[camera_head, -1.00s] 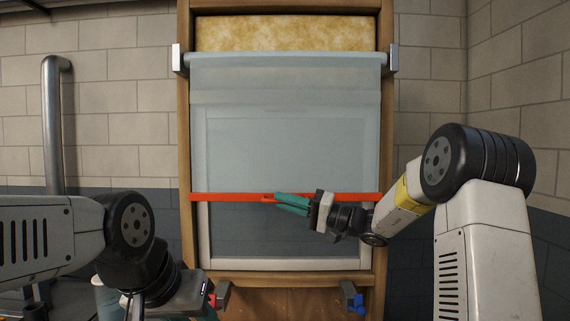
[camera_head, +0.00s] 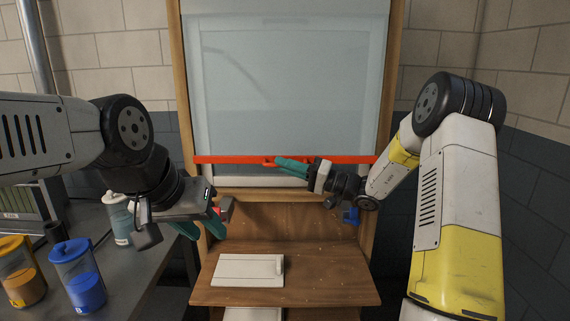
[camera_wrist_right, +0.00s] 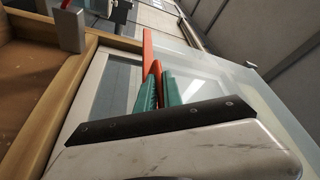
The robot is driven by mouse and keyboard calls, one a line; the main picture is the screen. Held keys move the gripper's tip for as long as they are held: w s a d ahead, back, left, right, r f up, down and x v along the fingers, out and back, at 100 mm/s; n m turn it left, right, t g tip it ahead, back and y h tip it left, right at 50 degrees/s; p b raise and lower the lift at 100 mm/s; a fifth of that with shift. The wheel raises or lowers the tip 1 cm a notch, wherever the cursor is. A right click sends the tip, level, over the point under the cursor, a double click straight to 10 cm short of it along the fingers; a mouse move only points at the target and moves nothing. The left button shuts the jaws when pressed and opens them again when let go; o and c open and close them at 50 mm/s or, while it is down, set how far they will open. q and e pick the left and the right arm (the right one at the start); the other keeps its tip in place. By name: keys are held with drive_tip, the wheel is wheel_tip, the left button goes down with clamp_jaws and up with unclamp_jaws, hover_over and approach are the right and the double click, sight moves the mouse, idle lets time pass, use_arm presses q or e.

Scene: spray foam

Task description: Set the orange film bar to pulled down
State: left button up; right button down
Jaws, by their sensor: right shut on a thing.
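The orange film bar (camera_head: 230,159) runs level across the lower part of the window frame in the head view, at the bottom edge of a translucent film (camera_head: 290,80). A strip of pale window frame shows below it. My right gripper (camera_head: 279,164) is shut on the bar's small handle near its middle. In the right wrist view the bar (camera_wrist_right: 148,50) runs away from between the teal fingers (camera_wrist_right: 158,88). My left gripper (camera_head: 205,226) hangs at the lower left, away from the bar; its fingers are partly hidden by its own body.
A wooden ledge (camera_head: 330,275) below the window bears a white panel (camera_head: 240,268). On the grey bench at left stand a blue-filled jar (camera_head: 80,280), an orange-filled jar (camera_head: 20,275) and a bottle (camera_head: 118,215).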

drive_tip(key=c, duration=1.5)
unclamp_jaws()
drive_tip(key=shift+v, duration=3.9)
